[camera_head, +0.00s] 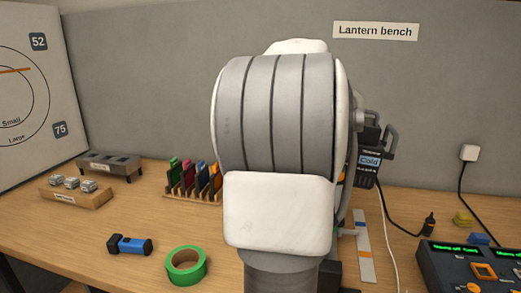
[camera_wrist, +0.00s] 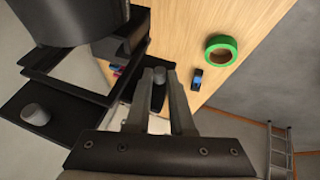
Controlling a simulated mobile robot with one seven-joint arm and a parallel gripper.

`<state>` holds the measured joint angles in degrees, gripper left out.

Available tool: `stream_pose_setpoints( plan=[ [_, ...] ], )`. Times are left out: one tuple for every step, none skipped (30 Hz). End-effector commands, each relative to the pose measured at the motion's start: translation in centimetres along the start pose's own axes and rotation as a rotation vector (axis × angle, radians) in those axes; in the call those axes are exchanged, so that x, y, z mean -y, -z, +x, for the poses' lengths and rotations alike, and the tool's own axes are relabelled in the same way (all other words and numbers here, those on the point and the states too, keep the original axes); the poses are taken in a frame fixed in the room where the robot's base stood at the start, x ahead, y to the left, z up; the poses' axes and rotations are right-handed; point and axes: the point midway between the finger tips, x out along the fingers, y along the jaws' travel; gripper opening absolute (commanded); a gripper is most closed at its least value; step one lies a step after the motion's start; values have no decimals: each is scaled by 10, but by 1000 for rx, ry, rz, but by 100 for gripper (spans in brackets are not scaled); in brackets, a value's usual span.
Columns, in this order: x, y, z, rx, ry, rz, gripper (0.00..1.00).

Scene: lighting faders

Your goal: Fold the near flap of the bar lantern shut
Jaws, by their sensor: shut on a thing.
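The lantern shows in the wrist view as a black round body (camera_wrist: 75,18) at upper left, with dark flat flaps around it. One flap (camera_wrist: 60,118) at left stands out flat and carries a grey knob (camera_wrist: 35,114). My gripper (camera_wrist: 158,76) is shut on another dark grey knob, which sits between its fingertips. I cannot tell for certain that this knob belongs to the near flap; the plate behind it is mostly hidden by the fingers. In the head view my own arm covers the lantern and the gripper.
A wooden bench (camera_head: 75,235) holds a green tape roll (camera_head: 186,266), a blue-and-black torch (camera_head: 130,244) and a rack of coloured sheets (camera_head: 195,180). A fader desk (camera_head: 455,265) stands at right. A black device marked "Cold" (camera_head: 367,166) is beside my arm.

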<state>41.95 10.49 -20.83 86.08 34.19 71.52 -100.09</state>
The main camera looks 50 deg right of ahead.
Motion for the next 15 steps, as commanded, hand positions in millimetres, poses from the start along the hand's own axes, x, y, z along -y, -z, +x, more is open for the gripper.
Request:
stream_pose_setpoints(
  plan=[
    [0,-1,0,2,-1,-1,0],
    [0,-1,0,2,-1,-1,0],
    [0,-1,0,2,-1,-1,0],
    [0,-1,0,2,-1,0,0],
    [0,-1,0,2,-1,0,0],
    [0,-1,0,2,-1,0,0],
    [0,-1,0,2,-1,0,0],
    [0,-1,0,2,-1,0,0],
    [0,-1,0,2,-1,0,23],
    [0,-1,0,2,-1,0,28],
    [0,-1,0,2,-1,0,34],
    [0,-1,0,2,-1,0,41],
    [0,-1,0,2,-1,0,46],
    [0,-1,0,1,-1,0,52],
    [0,-1,0,1,0,0,52]
  ],
)
